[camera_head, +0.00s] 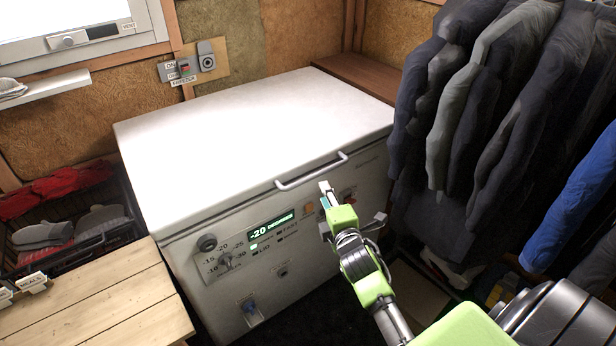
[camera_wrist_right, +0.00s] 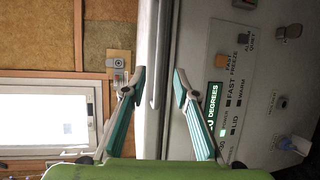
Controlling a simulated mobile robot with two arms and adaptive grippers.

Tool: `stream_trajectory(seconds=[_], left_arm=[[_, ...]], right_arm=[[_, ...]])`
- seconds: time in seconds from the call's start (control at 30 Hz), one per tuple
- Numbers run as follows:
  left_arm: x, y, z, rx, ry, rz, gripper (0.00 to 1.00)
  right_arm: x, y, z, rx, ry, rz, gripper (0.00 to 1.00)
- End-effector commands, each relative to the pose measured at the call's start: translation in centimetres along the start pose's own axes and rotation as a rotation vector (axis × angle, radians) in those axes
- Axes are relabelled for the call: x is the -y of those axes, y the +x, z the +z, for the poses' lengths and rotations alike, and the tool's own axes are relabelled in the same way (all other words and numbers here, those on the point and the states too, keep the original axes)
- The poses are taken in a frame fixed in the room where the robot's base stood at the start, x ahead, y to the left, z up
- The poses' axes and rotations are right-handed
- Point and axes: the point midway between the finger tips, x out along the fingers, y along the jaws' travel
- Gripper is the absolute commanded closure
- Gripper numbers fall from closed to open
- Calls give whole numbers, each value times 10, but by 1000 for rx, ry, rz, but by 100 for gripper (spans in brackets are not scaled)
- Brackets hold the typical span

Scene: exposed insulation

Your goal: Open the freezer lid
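The white chest freezer (camera_head: 250,130) stands against the back wall with its lid (camera_head: 260,110) down. A pale bar handle (camera_head: 311,171) runs along the lid's front edge. My right gripper (camera_head: 328,194) is just below and in front of the handle's right part. In the right wrist view my right gripper (camera_wrist_right: 159,80) is open, with one finger on each side of the handle bar (camera_wrist_right: 158,55). The fingers look apart from the bar; I cannot tell how far the bar is from the tips. My left gripper is not in view.
Dark coats (camera_head: 480,100) hang close on the right of my arm. A wooden table (camera_head: 100,305) and a dark crate (camera_head: 70,225) with red cloth stand at the left. The front panel has a dial and a green display (camera_head: 271,225). A window (camera_head: 75,30) is above.

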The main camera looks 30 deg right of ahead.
Motion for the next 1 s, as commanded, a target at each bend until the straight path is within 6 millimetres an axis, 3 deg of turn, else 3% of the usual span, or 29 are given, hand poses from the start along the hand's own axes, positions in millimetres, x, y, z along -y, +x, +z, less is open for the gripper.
stream_trajectory(seconds=[0.17,0.5,0.73,1.0], left_arm=[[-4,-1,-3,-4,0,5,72],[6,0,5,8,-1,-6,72],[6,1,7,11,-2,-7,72],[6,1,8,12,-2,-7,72]], right_arm=[[-2,35,0,0,2,2,72],[-1,92,-1,-1,4,0,72],[0,113,-1,-1,3,0,72],[0,118,-1,-2,3,0,72]])
